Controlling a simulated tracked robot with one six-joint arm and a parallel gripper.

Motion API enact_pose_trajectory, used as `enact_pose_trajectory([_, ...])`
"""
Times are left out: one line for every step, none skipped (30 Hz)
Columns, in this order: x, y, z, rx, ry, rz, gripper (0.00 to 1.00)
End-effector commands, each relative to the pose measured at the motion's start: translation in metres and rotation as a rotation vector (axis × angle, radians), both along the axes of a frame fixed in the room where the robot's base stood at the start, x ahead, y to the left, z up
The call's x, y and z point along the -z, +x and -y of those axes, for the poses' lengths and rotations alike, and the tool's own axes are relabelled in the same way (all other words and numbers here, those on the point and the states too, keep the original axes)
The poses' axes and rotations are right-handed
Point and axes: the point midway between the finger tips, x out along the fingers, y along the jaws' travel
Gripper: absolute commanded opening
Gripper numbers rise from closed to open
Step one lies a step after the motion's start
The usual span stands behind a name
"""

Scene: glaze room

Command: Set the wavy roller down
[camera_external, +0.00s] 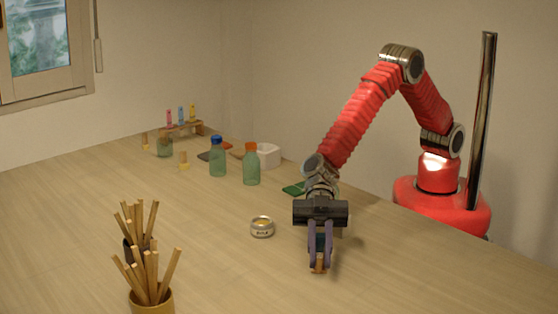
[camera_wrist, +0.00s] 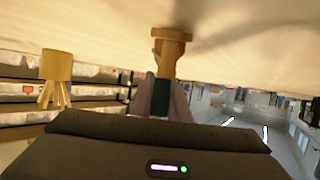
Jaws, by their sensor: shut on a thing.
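My gripper (camera_external: 319,256) points down over the bare table, its two purplish fingers close together. It is shut on the wavy roller (camera_external: 320,264), a small light-wood piece that shows between and just below the fingertips. The wrist view shows the roller (camera_wrist: 172,42) as a turned wooden piece with a wider end toward the tabletop, beyond the fingers of my gripper (camera_wrist: 162,95). Part of the roller is hidden by the fingers. I cannot tell whether its lower end touches the table.
A cup of wooden sticks (camera_external: 151,301) is at the front, with more sticks behind. Bottles with blue (camera_external: 217,160) and orange (camera_external: 251,167) caps and a vial rack (camera_external: 183,130) stand farther back. The table's middle is clear.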

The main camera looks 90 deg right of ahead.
Motion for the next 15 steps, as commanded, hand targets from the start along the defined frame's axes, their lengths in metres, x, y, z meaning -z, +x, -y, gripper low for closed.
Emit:
enact_pose_trajectory([0.0118, -0.0019, 0.0022, 0.0, -0.016, -0.008, 0.0])
enact_pose_trajectory([0.0128, -0.002, 0.0023, 0.0, -0.016, -0.008, 0.0])
enact_pose_trajectory([0.0137, -0.0022, 0.0025, 0.0, -0.018, -0.009, 0.0])
enact_pose_trajectory([0.014, -0.0022, 0.0026, 0.0, -0.018, -0.009, 0.0])
enact_pose_trajectory([0.0145, -0.0023, 0.0027, 0.0, -0.019, -0.009, 0.0])
enact_pose_trajectory([0.0154, -0.0025, 0.003, 0.0, -0.02, -0.01, 0.18])
enact_pose_trajectory([0.0154, -0.0025, 0.0029, 0.0, -0.02, -0.01, 0.21])
enact_pose_trajectory([0.0148, -0.0023, 0.0027, -0.001, -0.019, -0.009, 0.23])
enact_pose_trajectory([0.0137, -0.0022, 0.0025, 0.0, -0.017, -0.009, 0.26])
enact_pose_trajectory([0.0129, -0.002, 0.0024, 0.0, -0.017, -0.008, 0.28])
enact_pose_trajectory([0.0124, -0.0019, 0.0023, 0.0, -0.016, -0.008, 0.3])
enact_pose_trajectory([0.0117, -0.0018, 0.0022, 0.0, -0.015, -0.007, 0.33])
enact_pose_trajectory([0.0114, -0.0017, 0.0021, 0.0, -0.014, -0.007, 0.35])
enact_pose_trajectory([0.0109, -0.0016, 0.002, 0.0, -0.014, -0.006, 0.35])
enact_pose_trajectory([0.0104, -0.0015, 0.0019, 0.0, -0.013, -0.006, 0.35])
